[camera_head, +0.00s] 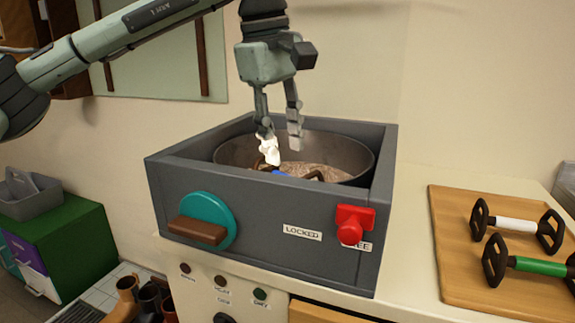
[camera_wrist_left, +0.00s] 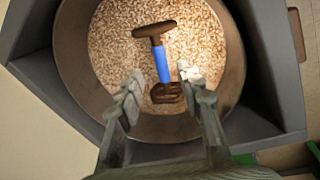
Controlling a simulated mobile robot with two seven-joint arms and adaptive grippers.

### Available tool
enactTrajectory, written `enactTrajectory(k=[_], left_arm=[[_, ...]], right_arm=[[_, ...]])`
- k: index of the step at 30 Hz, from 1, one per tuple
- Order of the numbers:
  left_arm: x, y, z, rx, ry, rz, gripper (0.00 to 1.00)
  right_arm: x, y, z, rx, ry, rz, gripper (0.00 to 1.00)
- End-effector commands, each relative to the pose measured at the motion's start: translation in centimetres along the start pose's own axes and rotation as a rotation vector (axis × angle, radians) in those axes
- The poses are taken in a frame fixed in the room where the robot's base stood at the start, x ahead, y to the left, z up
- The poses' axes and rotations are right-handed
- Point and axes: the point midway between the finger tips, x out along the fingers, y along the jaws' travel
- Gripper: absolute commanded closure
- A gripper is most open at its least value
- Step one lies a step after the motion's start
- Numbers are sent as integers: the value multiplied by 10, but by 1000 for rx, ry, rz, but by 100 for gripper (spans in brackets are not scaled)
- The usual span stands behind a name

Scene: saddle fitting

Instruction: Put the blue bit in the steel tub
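The blue bit (camera_wrist_left: 162,65) lies on pale grainy filling inside the round steel tub (camera_wrist_left: 235,100). It has a blue middle and dark brown end pieces. In the head view the bit (camera_head: 280,173) shows only in part behind the tub housing's front wall, and the tub (camera_head: 345,150) sits in a grey box. My left gripper (camera_head: 281,155) points down into the tub from above. In the left wrist view the gripper (camera_wrist_left: 162,100) has its fingers apart, with the bit beyond and between them, and nothing is visibly held. My right gripper is not in view.
The grey box (camera_head: 265,235) has a teal dial with a brown handle (camera_head: 203,222) and a red knob (camera_head: 351,227) beside a LOCKED label. A wooden board (camera_head: 455,270) at right holds a white bit (camera_head: 516,225) and a green bit (camera_head: 540,266).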

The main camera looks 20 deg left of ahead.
Motion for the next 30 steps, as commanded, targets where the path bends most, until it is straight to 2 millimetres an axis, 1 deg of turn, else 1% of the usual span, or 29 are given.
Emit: enactTrajectory(k=[1, 3, 6, 10, 17, 30], left_arm=[[-12, 1, 0, 0, 0, 3, 64], [-26, 1, 0, 0, 0, 2, 64], [-42, 1, 0, 0, 0, 0, 64], [-55, 1, 0, 0, 1, 0, 64], [-60, 0, 0, 0, 0, -1, 64], [-59, 0, 0, 0, -1, -1, 64]], right_arm=[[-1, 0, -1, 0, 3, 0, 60], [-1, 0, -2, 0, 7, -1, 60], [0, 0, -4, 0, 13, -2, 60], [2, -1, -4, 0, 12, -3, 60], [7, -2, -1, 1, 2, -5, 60], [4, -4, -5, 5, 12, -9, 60]])
